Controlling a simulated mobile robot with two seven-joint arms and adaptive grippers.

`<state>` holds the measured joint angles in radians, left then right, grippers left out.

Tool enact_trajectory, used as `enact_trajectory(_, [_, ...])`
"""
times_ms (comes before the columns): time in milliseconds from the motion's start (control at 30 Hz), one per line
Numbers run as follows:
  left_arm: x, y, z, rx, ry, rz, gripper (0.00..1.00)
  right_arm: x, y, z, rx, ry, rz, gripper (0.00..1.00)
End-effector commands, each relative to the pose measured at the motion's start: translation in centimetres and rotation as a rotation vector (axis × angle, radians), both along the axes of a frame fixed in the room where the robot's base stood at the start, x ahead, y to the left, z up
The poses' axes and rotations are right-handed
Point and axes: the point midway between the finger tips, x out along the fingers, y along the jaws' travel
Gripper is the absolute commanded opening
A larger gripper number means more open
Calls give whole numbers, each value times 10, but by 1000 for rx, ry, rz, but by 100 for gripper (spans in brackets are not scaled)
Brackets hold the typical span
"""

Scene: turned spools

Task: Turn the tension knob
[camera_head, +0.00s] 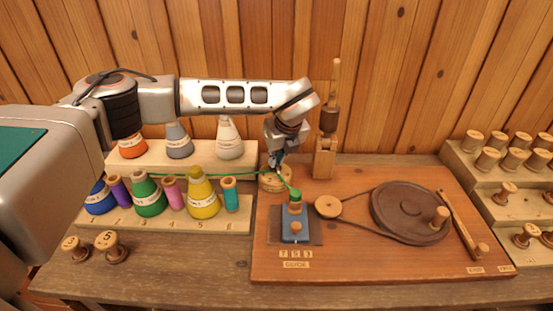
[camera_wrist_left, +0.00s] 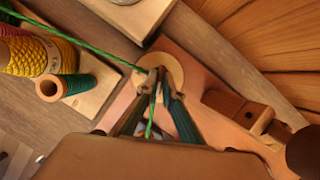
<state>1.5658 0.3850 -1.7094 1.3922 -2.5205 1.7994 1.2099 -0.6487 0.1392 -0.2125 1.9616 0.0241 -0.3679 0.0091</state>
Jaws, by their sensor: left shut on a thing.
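A round pale wooden disc (camera_head: 268,185) sits at the back left of the reddish board, and it shows in the left wrist view (camera_wrist_left: 172,61). My left gripper (camera_head: 277,165) reaches down onto it from above. In the left wrist view its two dark fingers (camera_wrist_left: 160,80) close together over the disc's centre, shut on a small wooden piece that looks like the tension knob. The fingers hide most of the knob. A green thread (camera_wrist_left: 95,47) runs from the left across the disc, by the fingertips, to the blue guide block (camera_head: 295,222). My right gripper is not in view.
A wooden post with a spindle (camera_head: 325,150) stands close right of the gripper. Thread cones and spools fill the stepped rack (camera_head: 240,226) at left. A dark wheel (camera_head: 400,205) with a belt lies at right. Bare spools stand on a right-hand rack. The front table strip is mostly clear.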

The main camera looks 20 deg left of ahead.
Motion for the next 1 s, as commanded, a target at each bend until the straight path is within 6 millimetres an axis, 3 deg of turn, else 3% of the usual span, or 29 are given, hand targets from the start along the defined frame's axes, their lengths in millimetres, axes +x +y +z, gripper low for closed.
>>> enact_trajectory(33, [-1, 0, -1, 0, 2, -1, 0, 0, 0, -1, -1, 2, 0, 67])
enact_trajectory(100, [-1, 0, -1, 0, 2, -1, 24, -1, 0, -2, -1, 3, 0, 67])
enact_trajectory(567, [-2, -2, 8, -1, -2, -3, 24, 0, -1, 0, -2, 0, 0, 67])
enact_trajectory(1000, [-26, -23, 84, 1, -2, -3, 24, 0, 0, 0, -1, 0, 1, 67])
